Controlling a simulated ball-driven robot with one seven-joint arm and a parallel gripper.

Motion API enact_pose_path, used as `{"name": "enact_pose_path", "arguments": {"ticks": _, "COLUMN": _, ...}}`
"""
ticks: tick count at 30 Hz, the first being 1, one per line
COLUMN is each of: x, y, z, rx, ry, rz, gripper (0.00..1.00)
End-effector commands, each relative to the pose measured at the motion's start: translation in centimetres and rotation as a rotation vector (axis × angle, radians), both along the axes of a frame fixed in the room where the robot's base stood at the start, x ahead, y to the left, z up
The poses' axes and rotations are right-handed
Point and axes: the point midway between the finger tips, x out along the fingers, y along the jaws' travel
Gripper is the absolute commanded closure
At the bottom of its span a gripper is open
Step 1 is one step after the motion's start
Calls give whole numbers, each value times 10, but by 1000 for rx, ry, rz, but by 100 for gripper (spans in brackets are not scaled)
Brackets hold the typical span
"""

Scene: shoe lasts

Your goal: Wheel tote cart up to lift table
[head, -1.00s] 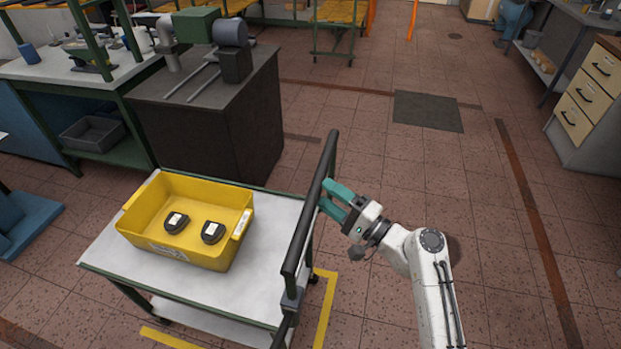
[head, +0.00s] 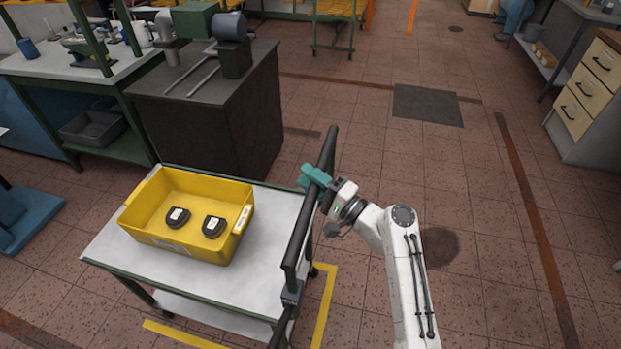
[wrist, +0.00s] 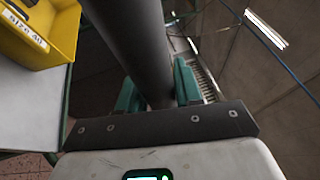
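The tote cart (head: 268,207) has a pale top, a green frame and a lower shelf, and stands in front of me at lower left. A yellow tote (head: 150,236) with two dark pieces in it sits on its top. The cart's dark handle bar (head: 296,246) rises along its right side. My gripper (head: 316,178) is at the bar's upper part. In the wrist view, the bar (wrist: 138,40) runs between the teal fingers of my gripper (wrist: 158,85), which sit close against both sides. I cannot pick out a lift table for certain.
A dark cabinet (head: 215,125) with a machine on top stands close behind the cart. A green-framed workbench (head: 80,82) is at left, and a blue base (head: 30,222) lies at the left edge. Yellow floor tape (head: 325,305) marks the cart's spot. Open tiled floor lies right, with a dark mat (head: 428,106).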

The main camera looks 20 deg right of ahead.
Motion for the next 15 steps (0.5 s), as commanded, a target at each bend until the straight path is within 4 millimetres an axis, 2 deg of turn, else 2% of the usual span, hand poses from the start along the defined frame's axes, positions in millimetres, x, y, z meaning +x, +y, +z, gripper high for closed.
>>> {"name": "enact_pose_path", "arguments": {"ticks": 2, "x": 0, "y": 0, "z": -1, "rx": -1, "ry": 1, "rz": 0, "gripper": 76}}
{"name": "enact_pose_path", "arguments": {"ticks": 9, "x": 0, "y": 0, "z": -1, "rx": -1, "ry": 2, "rz": 0, "gripper": 99}}
{"name": "enact_pose_path", "arguments": {"ticks": 15, "x": 0, "y": 0, "z": -1, "rx": -1, "ry": 2, "rz": 0, "gripper": 100}}
